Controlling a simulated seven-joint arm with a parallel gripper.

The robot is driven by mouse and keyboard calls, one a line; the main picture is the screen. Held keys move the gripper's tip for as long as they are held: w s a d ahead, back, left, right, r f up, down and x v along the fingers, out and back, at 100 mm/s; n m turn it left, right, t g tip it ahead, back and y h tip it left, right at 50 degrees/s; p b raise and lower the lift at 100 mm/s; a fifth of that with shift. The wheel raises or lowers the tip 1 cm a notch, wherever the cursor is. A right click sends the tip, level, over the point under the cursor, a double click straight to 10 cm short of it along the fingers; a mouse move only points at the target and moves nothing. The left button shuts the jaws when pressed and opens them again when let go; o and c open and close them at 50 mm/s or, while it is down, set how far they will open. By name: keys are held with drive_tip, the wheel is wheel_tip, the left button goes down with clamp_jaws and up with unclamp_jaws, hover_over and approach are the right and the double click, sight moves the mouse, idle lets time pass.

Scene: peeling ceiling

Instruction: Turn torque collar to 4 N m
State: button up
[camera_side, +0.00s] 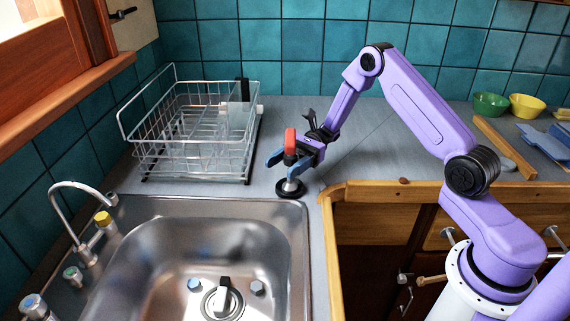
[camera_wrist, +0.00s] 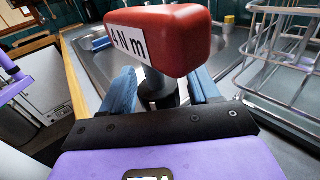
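An upright tool with a red head (camera_side: 290,141) stands on the counter just behind the sink's right corner. Its round dark and metal base (camera_side: 290,187) shows below my gripper. A grey collar or shaft (camera_wrist: 157,84) runs below the head. My gripper (camera_side: 283,172) reaches in from the right with its blue fingers on either side of the shaft. The fingers (camera_wrist: 163,90) also flank it in the wrist view. Whether they touch it is not clear.
A wire dish rack (camera_side: 190,130) stands behind and left of the tool. The steel sink (camera_side: 305,225) with its tap (camera_side: 75,188) lies in front. A wooden-edged opening (camera_side: 330,225) is to the right. Green (camera_side: 490,104) and yellow (camera_side: 527,106) bowls stand far right.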

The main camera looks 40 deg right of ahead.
drive_tip(key=d, duration=0.5)
drive_tip(key=w+d, duration=0.1)
drive_tip(key=d, duration=0.5)
drive_tip(key=w+d, duration=0.1)
drive_tip(key=d, duration=0.5)
drive_tip(key=shift+w+d, duration=0.15)
drive_tip(key=shift+w, duration=0.05)
drive_tip(key=s+a+r+n+g+h, duration=0.3)
drive_tip(key=s+a+n+h, duration=0.3)
drive_tip(key=s+a+n, duration=0.15)
drive_tip(key=s+a+r+n+g+h, duration=0.2)
drive_tip(key=s+a+n+h, duration=0.4)
drive_tip(key=s+a, duration=0.15)
drive_tip(key=s+n+t+h, duration=0.5)
drive_tip(key=s+n+t, duration=0.2)
drive_tip(key=s+n, duration=0.8)
drive_tip(key=s, duration=0.3)
drive_tip(key=shift+s+r+t, duration=0.15)
drive_tip(key=shift+r+t, duration=0.1)
drive_tip(key=shift+t, duration=0.15)
